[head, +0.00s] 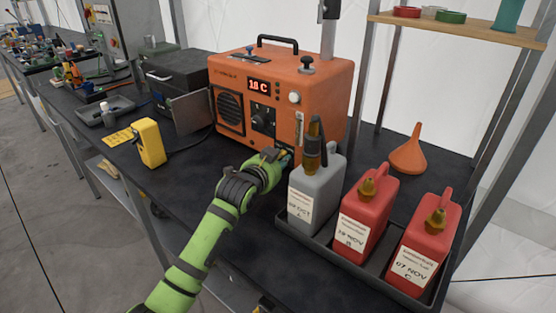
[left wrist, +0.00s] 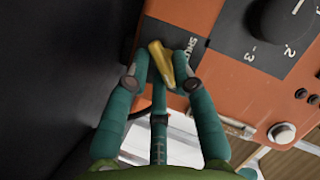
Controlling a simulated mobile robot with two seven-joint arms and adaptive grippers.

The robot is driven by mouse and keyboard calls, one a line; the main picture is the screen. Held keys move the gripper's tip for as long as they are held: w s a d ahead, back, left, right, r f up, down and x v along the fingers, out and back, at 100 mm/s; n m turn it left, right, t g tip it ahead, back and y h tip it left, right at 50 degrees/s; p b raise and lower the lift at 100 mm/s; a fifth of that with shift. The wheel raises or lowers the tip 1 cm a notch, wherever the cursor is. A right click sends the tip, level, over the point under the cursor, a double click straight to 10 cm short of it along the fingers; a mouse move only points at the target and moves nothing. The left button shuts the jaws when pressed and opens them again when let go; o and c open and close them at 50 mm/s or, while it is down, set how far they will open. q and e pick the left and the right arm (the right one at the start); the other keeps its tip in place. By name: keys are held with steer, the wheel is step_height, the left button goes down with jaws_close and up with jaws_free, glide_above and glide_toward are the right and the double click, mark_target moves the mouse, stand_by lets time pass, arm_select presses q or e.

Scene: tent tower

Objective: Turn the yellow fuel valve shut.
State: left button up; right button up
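The yellow fuel valve (left wrist: 163,62) is a small lever on the orange heater (head: 290,85), beside a dark label that appears to read SHUT. In the left wrist view its lever slants between the teal fingers of my left gripper (left wrist: 160,68). The fingertips are close on both sides of the lever; whether they press on it I cannot tell. In the head view my left gripper (head: 283,158) is at the lower right of the heater's front and hides the valve. My right gripper is not in view.
A grey jug (head: 305,205) stands close right of my left gripper, in a dark tray with two red jugs (head: 365,220) (head: 425,245). An orange funnel (head: 408,152) is behind them. A yellow meter (head: 149,143) stands left on the black bench.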

arm_select(q)
jaws_close()
steer(key=shift+r+p, duration=0.15)
steer(key=shift+p, duration=0.6)
steer(key=n+g+p, duration=0.1)
steer(key=p, duration=0.1)
steer(key=shift+a+r+n+h+p, duration=0.1)
steer(key=shift+r+n+h+p, duration=0.05)
steer(key=shift+n+h+p, duration=0.2)
steer(key=shift+a+n+g+h+p, duration=0.1)
steer(key=shift+n+g+h+p, duration=0.25)
steer(key=shift+n+p, duration=0.4)
steer(key=shift+w+n+g+h, duration=0.1)
steer(key=shift+n+g+h, duration=0.3)
steer(key=shift+n, duration=0.4)
